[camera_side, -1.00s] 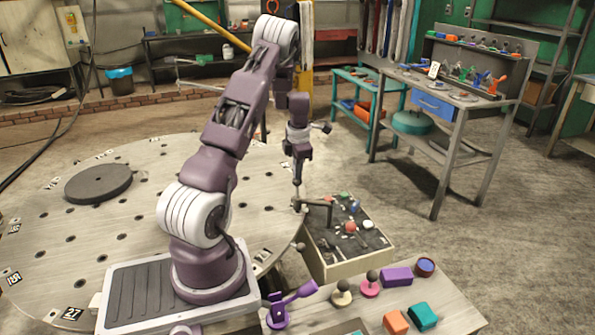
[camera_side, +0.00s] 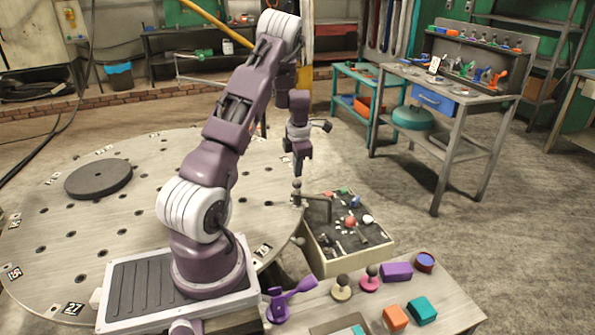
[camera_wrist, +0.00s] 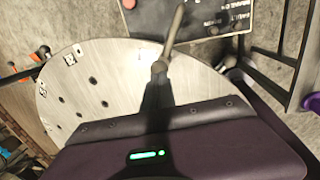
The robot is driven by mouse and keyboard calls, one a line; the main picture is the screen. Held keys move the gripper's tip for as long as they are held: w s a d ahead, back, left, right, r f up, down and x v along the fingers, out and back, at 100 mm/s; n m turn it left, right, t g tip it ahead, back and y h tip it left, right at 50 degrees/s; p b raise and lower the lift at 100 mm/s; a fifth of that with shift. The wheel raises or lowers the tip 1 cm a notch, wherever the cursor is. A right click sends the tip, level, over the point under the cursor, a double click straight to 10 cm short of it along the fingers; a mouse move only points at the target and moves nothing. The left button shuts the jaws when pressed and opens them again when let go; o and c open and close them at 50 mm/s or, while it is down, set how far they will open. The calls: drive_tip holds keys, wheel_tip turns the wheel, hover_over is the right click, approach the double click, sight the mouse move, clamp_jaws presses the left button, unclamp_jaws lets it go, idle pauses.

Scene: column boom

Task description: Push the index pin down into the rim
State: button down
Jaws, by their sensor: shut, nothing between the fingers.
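The index pin (camera_side: 297,184) is a small upright dark pin with a round knob, at the right edge of the big round metal table. Its knob also shows in the wrist view (camera_wrist: 160,67). The table's rim (camera_side: 292,222) passes beside it; the pin's lower end and its hole are hidden. My gripper (camera_side: 298,172) is shut and empty, pointing down just above the knob. In the wrist view its dark fingers (camera_wrist: 158,85) lie close to the knob; I cannot tell whether they touch. A dark bar (camera_side: 320,199) runs right from the pin.
A box (camera_side: 350,262) with a dark top carrying coloured buttons stands right of the rim. A bench (camera_side: 450,308) in front holds coloured blocks and knobs. A black disc (camera_side: 98,179) lies on the table's far left. The floor behind the box is clear.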

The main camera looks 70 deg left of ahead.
wheel_tip(320, 180, up, 11)
drive_tip(key=d, duration=0.2)
drive_tip(key=shift+s, duration=0.15)
drive_tip(key=shift+r, duration=0.1)
